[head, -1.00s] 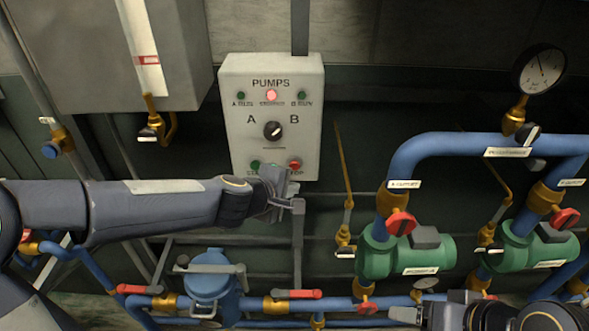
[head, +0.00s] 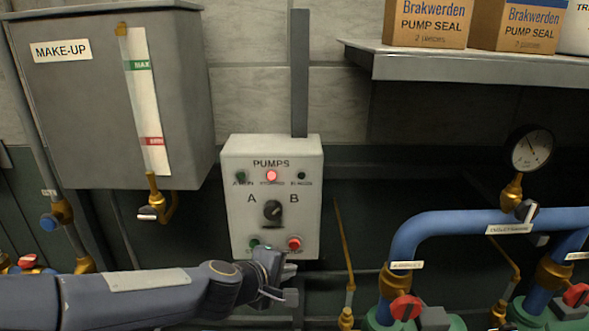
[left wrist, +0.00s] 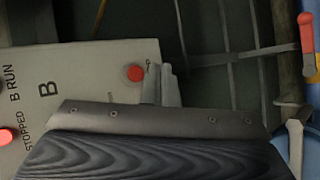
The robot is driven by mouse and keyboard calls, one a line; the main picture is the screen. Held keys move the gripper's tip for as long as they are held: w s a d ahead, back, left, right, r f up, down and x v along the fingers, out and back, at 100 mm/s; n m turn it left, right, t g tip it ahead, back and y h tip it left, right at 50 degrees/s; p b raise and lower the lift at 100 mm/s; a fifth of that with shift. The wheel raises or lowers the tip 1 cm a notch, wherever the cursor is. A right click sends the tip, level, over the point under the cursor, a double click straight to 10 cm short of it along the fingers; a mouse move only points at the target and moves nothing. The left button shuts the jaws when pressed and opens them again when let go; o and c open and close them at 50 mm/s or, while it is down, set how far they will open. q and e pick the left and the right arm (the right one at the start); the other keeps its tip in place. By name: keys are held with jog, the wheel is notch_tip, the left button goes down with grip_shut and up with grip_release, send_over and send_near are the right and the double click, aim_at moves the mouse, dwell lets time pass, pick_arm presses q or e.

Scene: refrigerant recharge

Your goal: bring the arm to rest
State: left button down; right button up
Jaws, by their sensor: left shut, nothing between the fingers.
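My left arm (head: 130,297) comes in from the left in the head view. Its gripper (head: 288,272) is shut and empty, at the lower edge of the grey PUMPS panel (head: 240,225). It partly hides the lower edge and the labels under the green and red buttons. In the left wrist view the shut fingertips (left wrist: 163,85) show beside the red button (left wrist: 135,73); I cannot tell whether they touch the panel. The selector knob (head: 272,210) sits between A and B. The STOPPED lamp (head: 271,176) glows red. My right gripper is out of view.
A grey MAKE-UP tank (head: 85,100) hangs at upper left. A shelf (head: 440,65) with cardboard boxes (head: 425,22) is at upper right. Blue pipes (head: 450,222), a gauge (head: 530,150) and red-handled valves (head: 405,308) stand at right.

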pick_arm(q)
jog(key=s+a+r+m, duration=0.3)
jog(key=s+a+r, duration=0.1)
jog(key=s+a+f+m+g+y, duration=0.1)
jog(key=s+a+f+m+g, duration=0.1)
jog(key=s+a, duration=0.5)
jog(key=s+a+f+m+g+y, duration=0.2)
jog(key=s+a, duration=0.6)
jog(key=s, duration=0.8)
notch_tip(320, 180, down, 3)
jog(key=m, duration=0.3)
jog(key=shift+r, duration=0.15)
